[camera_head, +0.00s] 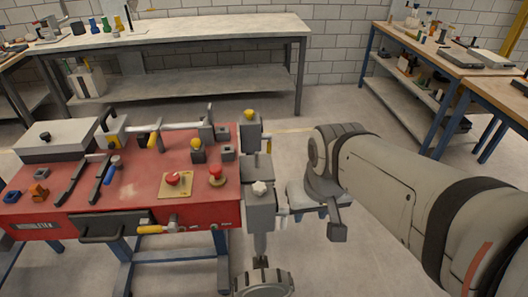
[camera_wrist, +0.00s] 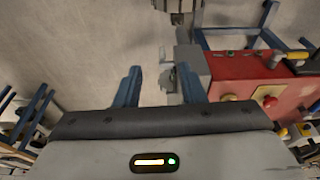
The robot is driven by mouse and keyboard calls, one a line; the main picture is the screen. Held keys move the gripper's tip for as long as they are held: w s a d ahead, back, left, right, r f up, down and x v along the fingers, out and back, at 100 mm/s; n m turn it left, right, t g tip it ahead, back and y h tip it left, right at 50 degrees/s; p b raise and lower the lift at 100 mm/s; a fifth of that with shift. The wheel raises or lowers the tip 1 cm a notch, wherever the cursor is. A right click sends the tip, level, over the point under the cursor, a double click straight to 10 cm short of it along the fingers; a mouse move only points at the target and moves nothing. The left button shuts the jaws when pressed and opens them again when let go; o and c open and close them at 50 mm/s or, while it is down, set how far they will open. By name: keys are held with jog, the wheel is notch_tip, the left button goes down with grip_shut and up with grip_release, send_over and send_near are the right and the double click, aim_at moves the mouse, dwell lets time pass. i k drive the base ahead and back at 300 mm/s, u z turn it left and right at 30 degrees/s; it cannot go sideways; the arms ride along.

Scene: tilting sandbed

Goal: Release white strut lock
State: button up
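The white strut lock looks like a small white star-shaped knob (camera_head: 259,188) on a grey block of the upright strut (camera_head: 260,213), at the right edge of the red bench. My gripper (camera_head: 311,215) is just right of the strut in the head view, apart from the knob. In the wrist view my gripper (camera_wrist: 160,84) shows two blue-grey fingers spread apart, with nothing held between them. A grey block of the strut (camera_wrist: 190,62) shows behind the right finger there. I cannot make out the white knob in the wrist view.
The red bench (camera_head: 130,187) carries a red button (camera_head: 173,179), a red knob (camera_head: 216,174), yellow-tipped handles and black bars. A round grey part (camera_head: 263,284) sits low below the strut. Other workbenches stand behind.

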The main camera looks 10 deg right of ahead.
aim_at(284, 220)
jog(key=z, duration=0.05)
jog(key=k, duration=1.3)
jog(key=z, duration=0.55)
jog(key=i, duration=1.75)
jog(key=u, duration=0.6)
